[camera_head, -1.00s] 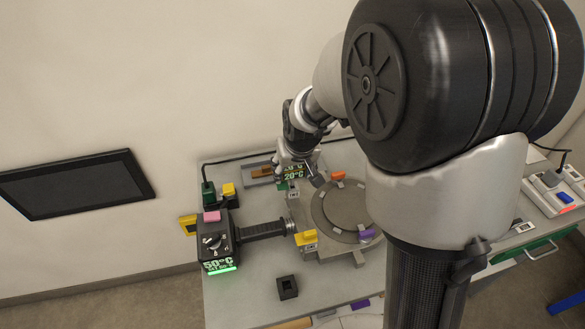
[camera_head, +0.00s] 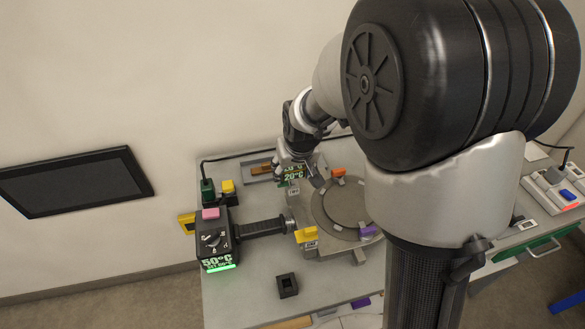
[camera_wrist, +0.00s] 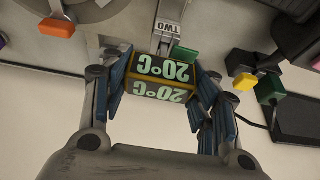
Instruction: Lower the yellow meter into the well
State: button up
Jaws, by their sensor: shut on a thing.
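The yellow meter (camera_wrist: 159,76) is a small block with yellow edges and dark faces reading 20°C. In the wrist view it sits between the blue-padded fingers of my gripper (camera_wrist: 158,88), which is shut on it. In the head view the meter (camera_head: 292,174) shows below my gripper (camera_head: 296,165), near the back of the cart. A small black square socket, open at the top (camera_head: 287,286), stands near the front and looks empty; it may be the well. The meter is far behind it. The meter's underside is hidden.
A round grey plate (camera_head: 343,204) with orange, yellow and purple tabs lies right of the meter. A heater box (camera_head: 216,238) reading 50°C stands left, with a black ribbed handle. A label TWO (camera_wrist: 170,27) is close to the meter. Bare cart top surrounds the socket.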

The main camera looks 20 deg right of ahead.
jog(key=shift+f, duration=0.25)
jog(key=o, duration=1.2)
jog(key=shift+c, duration=0.2)
jog(key=shift+r, duration=0.15)
jog(key=v, duration=1.2)
jog(key=s+r, duration=0.2)
jog(key=s, duration=2.1)
jog(key=shift+r, duration=0.35)
